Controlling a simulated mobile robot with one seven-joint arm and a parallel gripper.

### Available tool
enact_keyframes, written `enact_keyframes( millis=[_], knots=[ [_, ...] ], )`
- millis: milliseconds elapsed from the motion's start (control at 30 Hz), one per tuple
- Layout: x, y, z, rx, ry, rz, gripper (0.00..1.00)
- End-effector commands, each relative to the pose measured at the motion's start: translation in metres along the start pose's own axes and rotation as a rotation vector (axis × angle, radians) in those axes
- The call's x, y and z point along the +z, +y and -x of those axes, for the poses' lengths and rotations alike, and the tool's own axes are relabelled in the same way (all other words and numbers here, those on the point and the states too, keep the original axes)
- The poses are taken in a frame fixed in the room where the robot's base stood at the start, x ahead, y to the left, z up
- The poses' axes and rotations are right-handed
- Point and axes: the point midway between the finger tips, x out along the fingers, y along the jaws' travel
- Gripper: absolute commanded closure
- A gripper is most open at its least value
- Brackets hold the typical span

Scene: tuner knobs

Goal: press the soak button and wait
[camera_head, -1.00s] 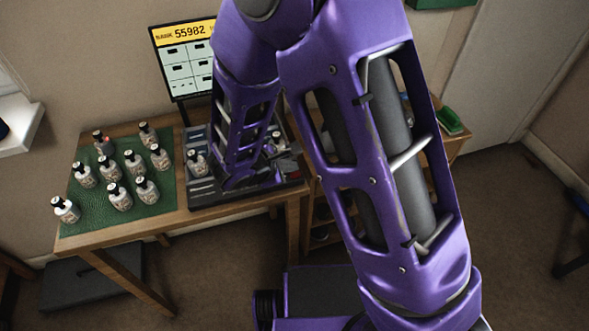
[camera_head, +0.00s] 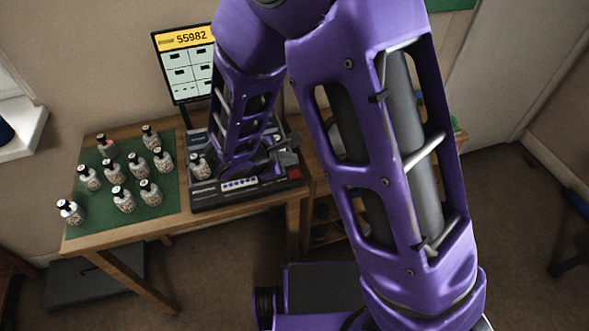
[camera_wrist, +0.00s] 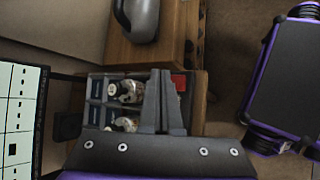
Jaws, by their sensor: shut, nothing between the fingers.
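The station (camera_head: 205,197) is a dark tray-like unit on the wooden table, below the screen. Its front carries a pale panel with a row of small blue marks (camera_head: 240,184) and a red part (camera_head: 295,173) at the right. The red part also shows in the wrist view (camera_wrist: 178,82). I cannot read which control is the soak button. My gripper (camera_wrist: 160,74) is shut and empty, its fingers over the station beside white bottles (camera_wrist: 128,91) in the wrist view. In the head view my purple arm hides part of the station.
Several white bottles with dark caps (camera_head: 123,199) stand on a green mat (camera_head: 93,225) left of the station. One bottle (camera_head: 199,166) stands in its left part. The screen (camera_head: 190,67) reads 55982. A grey rounded object (camera_wrist: 140,18) sits on wood farther off.

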Motion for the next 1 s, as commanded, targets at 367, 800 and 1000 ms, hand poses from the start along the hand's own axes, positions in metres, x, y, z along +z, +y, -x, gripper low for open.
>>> enact_keyframes(
  millis=[367, 800, 1000],
  knots=[
    [0.015, 0.015, 0.020, -0.001, 0.000, 0.001, 1.00],
    [0.015, 0.014, 0.020, -0.001, 0.000, 0.001, 1.00],
    [0.015, 0.014, 0.020, -0.001, 0.000, 0.001, 1.00]
  ],
)
